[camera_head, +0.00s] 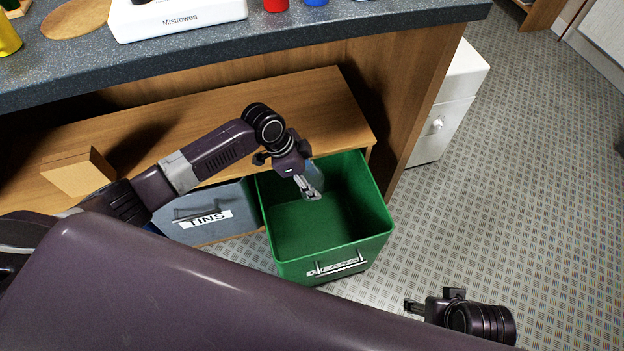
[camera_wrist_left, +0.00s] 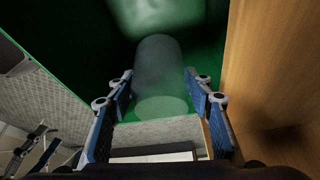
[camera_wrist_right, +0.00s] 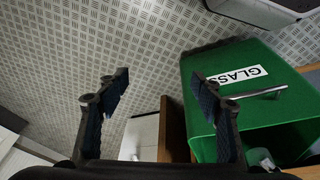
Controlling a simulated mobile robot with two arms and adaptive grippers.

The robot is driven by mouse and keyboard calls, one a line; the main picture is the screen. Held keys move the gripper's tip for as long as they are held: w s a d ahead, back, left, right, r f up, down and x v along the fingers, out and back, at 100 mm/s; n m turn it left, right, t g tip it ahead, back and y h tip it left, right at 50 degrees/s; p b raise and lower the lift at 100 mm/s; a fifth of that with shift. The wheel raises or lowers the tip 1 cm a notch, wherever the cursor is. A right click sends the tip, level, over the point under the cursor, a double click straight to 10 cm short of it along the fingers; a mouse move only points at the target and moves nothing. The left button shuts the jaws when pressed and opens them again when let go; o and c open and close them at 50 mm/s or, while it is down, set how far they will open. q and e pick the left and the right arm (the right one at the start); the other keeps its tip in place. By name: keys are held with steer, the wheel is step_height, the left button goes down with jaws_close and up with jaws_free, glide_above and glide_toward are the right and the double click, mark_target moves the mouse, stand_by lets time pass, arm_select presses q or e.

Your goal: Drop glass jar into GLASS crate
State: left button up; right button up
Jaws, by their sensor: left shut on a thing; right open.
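The GLASS crate (camera_head: 375,246) is an open green bin with a white label and a handle on its front, below the counter in the head view. Its label also faces me in the right wrist view (camera_wrist_right: 225,95). My left gripper (camera_head: 308,190) points down into the crate's opening. It is shut on the glass jar (camera_wrist_left: 160,65), a clear, faintly bluish cylinder, seen against green walls in the left wrist view. In the head view the gripper partly hides the jar (camera_head: 316,174). My right gripper (camera_wrist_right: 160,88) is open and empty, outside the crate.
A grey-blue TINS crate (camera_head: 228,232) stands left of the green one. A wooden shelf (camera_head: 330,100) runs behind both, under the dark counter (camera_head: 400,15). A white cabinet (camera_head: 458,85) stands to the right. The patterned floor (camera_head: 530,180) at right is clear.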

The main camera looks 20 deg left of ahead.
arm_select(q)
steer(key=shift+f+b, duration=0.65)
steer(key=shift+f, duration=0.3)
arm_select(e)
steer(key=shift+v, duration=2.65)
steer(key=shift+d, duration=0.1)
arm_select(q)
steer(key=o, duration=1.4)
arm_select(e)
steer(key=shift+w, duration=0.1)
arm_select(q)
steer(key=v, duration=1.2)
steer(key=shift+s+d, duration=0.1)
